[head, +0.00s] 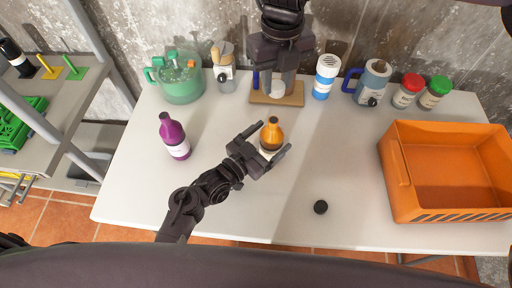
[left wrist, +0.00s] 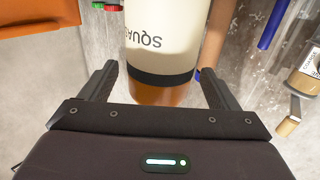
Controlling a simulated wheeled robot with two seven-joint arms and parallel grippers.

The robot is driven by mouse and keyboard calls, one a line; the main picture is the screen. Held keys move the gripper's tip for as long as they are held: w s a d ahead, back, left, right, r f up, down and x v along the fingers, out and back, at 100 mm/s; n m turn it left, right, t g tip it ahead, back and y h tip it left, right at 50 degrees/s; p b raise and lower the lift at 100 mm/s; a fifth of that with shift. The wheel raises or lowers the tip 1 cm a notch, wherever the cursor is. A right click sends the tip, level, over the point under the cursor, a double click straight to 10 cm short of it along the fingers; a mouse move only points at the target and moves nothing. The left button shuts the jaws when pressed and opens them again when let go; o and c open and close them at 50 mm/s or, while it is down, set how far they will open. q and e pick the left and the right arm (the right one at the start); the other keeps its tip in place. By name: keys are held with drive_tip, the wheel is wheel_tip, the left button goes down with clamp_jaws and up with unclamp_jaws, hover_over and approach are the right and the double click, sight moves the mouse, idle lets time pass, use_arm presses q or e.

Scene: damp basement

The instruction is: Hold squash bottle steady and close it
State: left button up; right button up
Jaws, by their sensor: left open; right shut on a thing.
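The squash bottle (head: 270,134), orange with a white label, stands upright near the middle of the table. In the left wrist view the bottle (left wrist: 165,45) shows its "SQUASH" lettering, a dark band and orange liquid. My left gripper (head: 276,140) is open with a finger on each side of the bottle; in the left wrist view gaps show between the fingers (left wrist: 160,88) and it. My right gripper (head: 278,86) is shut on a small white round thing (head: 278,90), low over a wooden board. A black round cap (head: 320,207) lies on the table, right of and nearer than the bottle.
A purple bottle (head: 174,136) stands to the left. Along the back are a green jug (head: 180,80), the wooden board (head: 292,99), a blue-white container (head: 325,78), a grey jug (head: 372,84) and two jars. An orange crate (head: 450,213) fills the right. The front middle is mostly clear.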

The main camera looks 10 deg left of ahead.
use_arm(q)
drive_tip(key=shift+w+d, duration=0.4)
drive_tip(key=shift+w, duration=0.05)
drive_tip(key=c, duration=1.4)
use_arm(e)
hover_over(274, 120)
wheel_tip(274, 120, down, 6)
drive_tip(key=shift+f, duration=0.2)
